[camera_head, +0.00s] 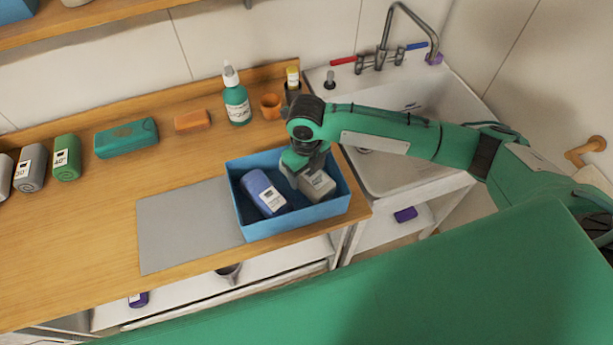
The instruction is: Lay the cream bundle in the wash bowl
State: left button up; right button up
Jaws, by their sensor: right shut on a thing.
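The cream bundle (321,187), pale grey-cream with a white label, is in the right part of the blue rectangular tub, which I take as the wash bowl (300,219). My right gripper (301,174) reaches down into the tub from above and is shut on the cream bundle. Its fingers hide part of the bundle, and I cannot tell whether the bundle touches the tub floor. A blue-violet rolled bundle (264,193) with a label lies beside it in the left part of the tub. My left gripper is not in view.
A grey mat (185,225) lies left of the tub. Behind stand a teal bottle (237,103), an orange cup (271,106) and an orange block (192,120). A green case (126,138) and several rolls are further left. A sink (440,100) is at right.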

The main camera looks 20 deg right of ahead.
notch_tip(320, 180, down, 3)
jog(key=shift+f+p, duration=0.2)
jog(key=shift+p, duration=0.3)
jog(key=shift+f, duration=0.35)
jog(key=o, duration=0.9)
jog(key=shift+f, duration=0.1)
